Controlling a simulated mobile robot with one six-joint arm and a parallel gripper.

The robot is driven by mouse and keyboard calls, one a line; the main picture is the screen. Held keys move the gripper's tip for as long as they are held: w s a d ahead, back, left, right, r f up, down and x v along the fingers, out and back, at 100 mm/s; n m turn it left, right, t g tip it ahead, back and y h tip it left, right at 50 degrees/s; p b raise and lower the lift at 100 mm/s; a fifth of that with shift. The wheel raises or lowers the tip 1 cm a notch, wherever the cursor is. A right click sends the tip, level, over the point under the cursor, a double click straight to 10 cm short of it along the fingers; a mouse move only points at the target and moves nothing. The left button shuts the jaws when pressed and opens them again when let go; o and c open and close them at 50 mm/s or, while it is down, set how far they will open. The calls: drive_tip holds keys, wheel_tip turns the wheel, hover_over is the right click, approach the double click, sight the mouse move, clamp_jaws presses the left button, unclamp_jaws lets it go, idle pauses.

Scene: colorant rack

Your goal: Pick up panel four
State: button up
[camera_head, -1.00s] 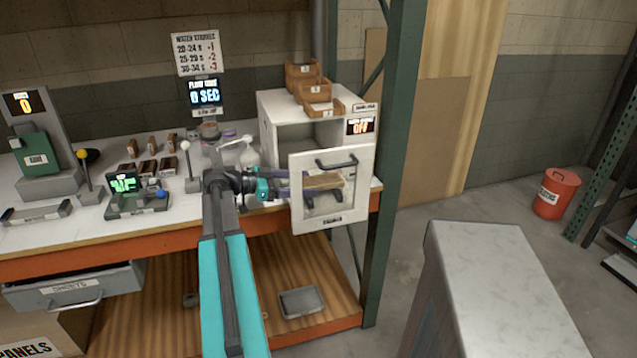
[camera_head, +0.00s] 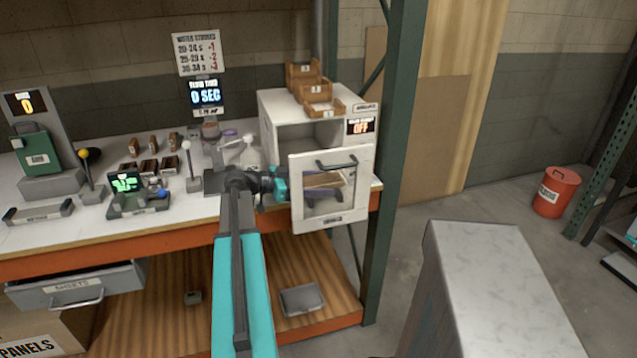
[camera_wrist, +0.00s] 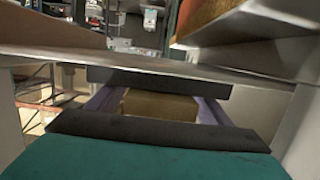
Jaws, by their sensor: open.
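A brown panel (camera_head: 322,179) shows through the window of the open oven door; its number cannot be read. It also shows in the wrist view as a tan-brown block (camera_wrist: 160,105) between my two purplish fingers. My gripper (camera_head: 318,190) is open and reaches in behind the door from the left, its fingers around the panel. I cannot tell whether the fingers touch it. Part of the fingers is hidden by the door frame.
The white oven (camera_head: 279,130) carries brown bins (camera_head: 318,92) on top. Its door (camera_head: 345,215) stands open in front of my gripper. A display reads OFF. Levers and small blocks occupy the bench on the left. An open drawer (camera_head: 75,290) juts out below.

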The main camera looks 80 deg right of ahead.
drive_tip(key=c, duration=1.2)
drive_tip(key=shift+o, duration=0.2)
drive_tip(key=shift+r, duration=0.1)
wheel_tip(320, 180, up, 28)
drive_tip(key=b, duration=0.4)
drive_tip(key=shift+w, duration=0.1)
idle(0.5)
